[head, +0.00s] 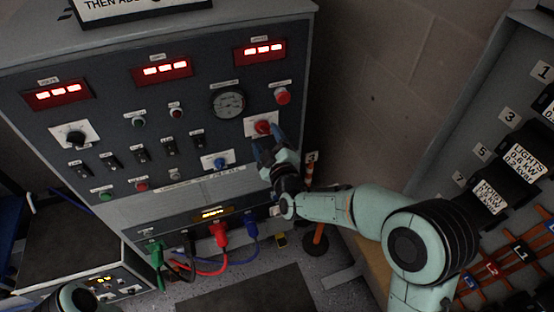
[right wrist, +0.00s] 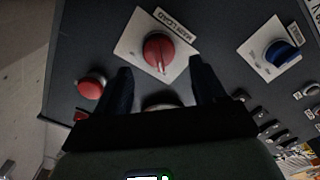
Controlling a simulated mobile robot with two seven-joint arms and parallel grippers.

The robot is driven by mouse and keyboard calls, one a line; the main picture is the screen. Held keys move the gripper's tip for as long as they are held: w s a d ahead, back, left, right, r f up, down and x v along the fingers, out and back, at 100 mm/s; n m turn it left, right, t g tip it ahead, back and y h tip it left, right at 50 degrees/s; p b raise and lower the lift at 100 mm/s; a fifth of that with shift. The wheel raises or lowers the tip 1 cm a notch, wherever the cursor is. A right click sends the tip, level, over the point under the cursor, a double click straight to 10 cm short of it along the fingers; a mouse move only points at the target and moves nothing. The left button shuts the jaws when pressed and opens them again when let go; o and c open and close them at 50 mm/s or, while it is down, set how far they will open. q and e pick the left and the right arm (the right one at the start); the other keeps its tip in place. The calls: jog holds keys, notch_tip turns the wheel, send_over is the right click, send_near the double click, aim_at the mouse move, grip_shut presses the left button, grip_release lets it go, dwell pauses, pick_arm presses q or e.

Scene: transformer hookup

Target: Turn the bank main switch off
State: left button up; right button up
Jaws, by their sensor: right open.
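The red rotary switch (head: 263,127) sits on a white plate at the right side of the grey control panel. In the right wrist view the red knob (right wrist: 158,48) has a pale pointer line, and its plate carries a label that seems to read MAIN LOAD. My right gripper (head: 267,147) is open just in front of and below this switch in the head view. In the right wrist view its two dark fingers (right wrist: 161,72) stand apart, on either side below the knob, with nothing seen gripped. Whether they touch the panel I cannot tell. My left gripper is out of view.
A red push button (head: 283,96) is close to the switch, and a blue rotary knob (head: 215,163) sits on a white plate to its left. A round gauge (head: 228,103) is nearby. Coloured cables (head: 219,234) plug in below. A labelled rack (head: 525,160) stands at right.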

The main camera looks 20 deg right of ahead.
jog(key=s, duration=0.9)
jog(key=shift+s, duration=0.4)
jog(key=shift+d, duration=0.15)
jog(key=s+f+m+g, duration=0.2)
jog(key=s+f+g, duration=0.1)
jog(key=f, duration=0.7)
jog(key=s+f+m+g, duration=0.2)
jog(key=s+f+g, duration=0.1)
jog(key=f, duration=0.7)
jog(key=s+f+m+g, duration=0.2)
jog(key=s+f+g, duration=0.15)
jog(key=f, duration=0.65)
jog(key=s+a+f+m+g+y, duration=0.1)
jog(key=s+f+m+g, duration=0.2)
jog(key=s+f, duration=0.35)
jog(key=s+a+f+m+g+y, duration=0.1)
jog(key=s+f+m+g, duration=0.15)
jog(key=s, duration=0.65)
jog(key=s+a+f+m+g+y, duration=0.1)
jog(key=s+f+m+g, duration=0.25)
jog(key=s+f, duration=0.35)
notch_tip(320, 180, up, 14)
jog(key=w+n+p, duration=0.1)
jog(key=p, duration=1.1)
jog(key=shift+w+p, duration=0.3)
jog(key=shift+p, duration=0.05)
